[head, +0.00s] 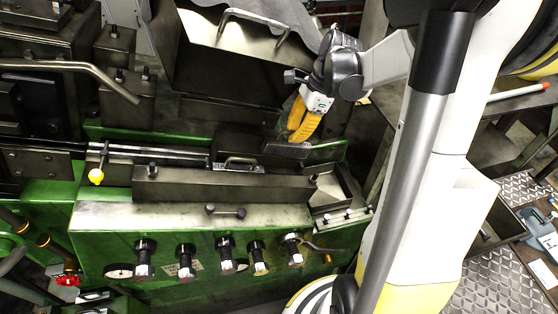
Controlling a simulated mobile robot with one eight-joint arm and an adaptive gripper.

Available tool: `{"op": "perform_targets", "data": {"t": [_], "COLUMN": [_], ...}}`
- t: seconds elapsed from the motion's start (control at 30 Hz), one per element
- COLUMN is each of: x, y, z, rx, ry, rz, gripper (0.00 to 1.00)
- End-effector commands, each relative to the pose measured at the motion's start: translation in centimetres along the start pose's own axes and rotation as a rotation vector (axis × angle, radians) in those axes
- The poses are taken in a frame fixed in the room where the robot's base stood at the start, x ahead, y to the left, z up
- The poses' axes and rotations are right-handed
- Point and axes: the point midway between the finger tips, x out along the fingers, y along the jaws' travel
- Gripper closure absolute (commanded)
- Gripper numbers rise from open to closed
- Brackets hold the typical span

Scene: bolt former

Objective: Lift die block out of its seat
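A dark metal block with a pale bar handle (240,162) sits in the green machine bed, behind the long front rail; it looks like the die block. Its lower sides are hidden in the bed. My gripper (296,134), with yellow fingers, points down and left, to the right of the handle and apart from it. The fingertips are over or beside another dark block (287,149); I cannot tell if they touch it. The two fingers appear close together, and their gap is not clear from this angle.
A long dark rail (220,186) runs in front of the seat. An open sheet-metal guard with a handle (230,62) stands behind. A yellow-ended lever (96,176) is at left. Several black knobs (225,252) stick out below. A metal chute (334,186) lies right.

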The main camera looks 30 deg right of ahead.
Motion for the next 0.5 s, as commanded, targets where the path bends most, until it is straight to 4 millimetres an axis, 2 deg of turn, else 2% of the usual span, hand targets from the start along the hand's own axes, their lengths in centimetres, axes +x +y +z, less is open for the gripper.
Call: {"op": "perform_targets", "data": {"t": [0.33, 0.5], "x": [-0.18, -0.65], "y": [0.07, 0.9], "z": [0.09, 0.4], "rx": [-0.001, -0.002], "ry": [0.0, 0.03], "rz": [0.0, 0.002], "gripper": [1.0, 1.0]}}
